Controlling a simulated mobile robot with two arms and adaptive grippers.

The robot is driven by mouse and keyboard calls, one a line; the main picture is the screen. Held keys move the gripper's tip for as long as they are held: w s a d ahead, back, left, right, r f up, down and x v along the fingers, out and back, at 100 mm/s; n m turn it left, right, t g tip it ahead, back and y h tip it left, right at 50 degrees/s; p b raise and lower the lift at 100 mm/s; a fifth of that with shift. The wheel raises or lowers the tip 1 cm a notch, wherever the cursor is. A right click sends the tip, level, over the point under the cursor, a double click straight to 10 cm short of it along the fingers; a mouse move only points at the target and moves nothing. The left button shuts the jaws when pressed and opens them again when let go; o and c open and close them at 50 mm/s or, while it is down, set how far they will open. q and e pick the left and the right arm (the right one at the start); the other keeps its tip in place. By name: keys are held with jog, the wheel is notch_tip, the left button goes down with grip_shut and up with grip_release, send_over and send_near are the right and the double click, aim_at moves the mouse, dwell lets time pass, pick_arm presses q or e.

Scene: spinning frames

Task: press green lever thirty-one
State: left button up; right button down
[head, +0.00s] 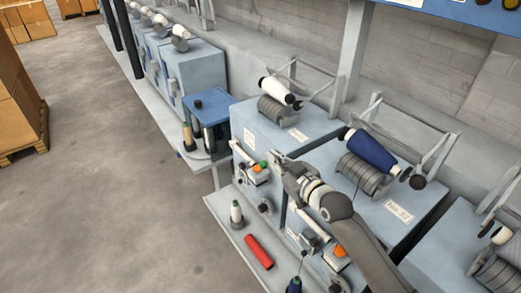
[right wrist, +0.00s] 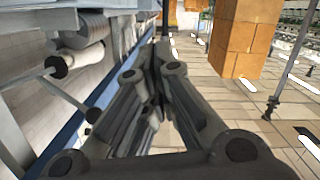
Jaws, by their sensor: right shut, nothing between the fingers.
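A small green lever (head: 263,165) shows on the front of the spinning unit with the white bobbin, beside an orange part (head: 256,169). The number on that unit's label (head: 298,134) is too small to read for sure. My right gripper (head: 278,161) is shut and empty, with its tip just right of the green lever in the picture. I cannot tell whether it touches. In the right wrist view the closed fingers (right wrist: 163,62) fill the middle, and the lever does not show there. My left gripper is not in view.
The neighbouring unit has a blue bobbin (head: 371,152) and an orange part (head: 340,252). A blue-topped stand (head: 210,109) is on the left. A white spool (head: 236,212) and a red tube (head: 258,251) are on the low shelf. The floor (head: 110,150) at left is clear.

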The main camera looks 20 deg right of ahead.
jog(key=p, duration=0.2)
send_over(262, 166)
jog(key=w+a, duration=0.1)
jog(key=f, duration=0.2)
jog(key=shift+s+d+f+p, duration=0.15)
jog(key=shift+f, duration=0.35)
jog(key=shift+s+d+f+p, duration=0.15)
jog(key=shift+f, duration=0.35)
jog(key=shift+s+d+f, duration=0.25)
jog(key=shift+s+f, duration=0.05)
jog(key=shift+f, duration=0.15)
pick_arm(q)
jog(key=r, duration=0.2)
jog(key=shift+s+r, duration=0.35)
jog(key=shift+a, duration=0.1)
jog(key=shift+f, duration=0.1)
pick_arm(e)
jog(key=shift+w, duration=0.1)
